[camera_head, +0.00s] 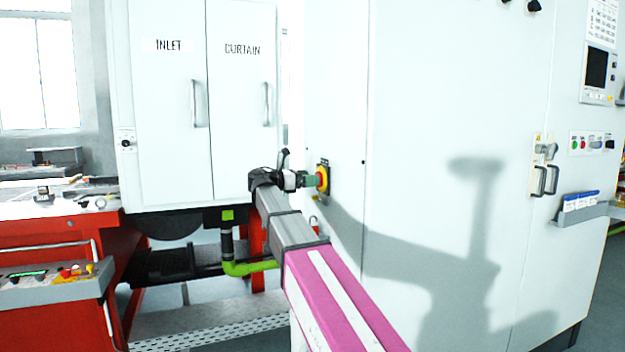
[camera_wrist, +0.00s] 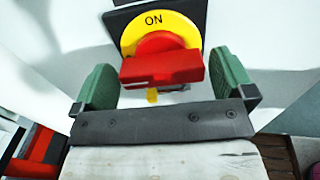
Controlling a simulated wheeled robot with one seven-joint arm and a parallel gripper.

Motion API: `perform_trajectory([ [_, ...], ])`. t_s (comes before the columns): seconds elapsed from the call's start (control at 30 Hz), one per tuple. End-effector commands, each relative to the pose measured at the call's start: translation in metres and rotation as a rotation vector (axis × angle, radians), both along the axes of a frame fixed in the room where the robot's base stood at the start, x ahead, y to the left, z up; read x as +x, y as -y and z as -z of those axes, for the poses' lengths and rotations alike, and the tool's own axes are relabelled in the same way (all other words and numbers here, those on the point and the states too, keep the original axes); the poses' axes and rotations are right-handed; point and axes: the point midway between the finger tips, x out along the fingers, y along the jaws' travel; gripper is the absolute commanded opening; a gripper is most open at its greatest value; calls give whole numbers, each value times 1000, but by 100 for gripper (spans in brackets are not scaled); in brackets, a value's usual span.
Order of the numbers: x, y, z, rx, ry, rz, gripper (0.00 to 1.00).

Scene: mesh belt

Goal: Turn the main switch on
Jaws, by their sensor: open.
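The main switch is a red rotary handle (camera_wrist: 162,62) on a yellow disc (camera_wrist: 155,24) marked ON, on a black plate. In the wrist view the handle's bar lies roughly horizontal. In the head view the switch (camera_head: 323,179) is on the side of the large white cabinet. My gripper (camera_wrist: 163,85) is open, with one green finger on each side of the red handle. A gap shows between each finger and the handle; I see no clear contact. In the head view my gripper (camera_head: 309,181) is right at the switch and partly hides it.
The white cabinet (camera_head: 430,120) fills the right side. A white enclosure (camera_head: 172,100) with INLET and CURTAIN doors stands to the left. A red bench (camera_head: 60,235) is at far left. Green piping (camera_head: 248,267) runs low behind my arm.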

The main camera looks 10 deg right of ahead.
Motion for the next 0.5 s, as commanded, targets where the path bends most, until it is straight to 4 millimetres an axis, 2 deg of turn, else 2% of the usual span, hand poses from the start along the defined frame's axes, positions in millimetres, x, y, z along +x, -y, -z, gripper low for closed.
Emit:
perform_trajectory([
  [0.2,4,17,0,0,0,0,100],
  [0.5,4,19,0,0,0,-1,100],
])
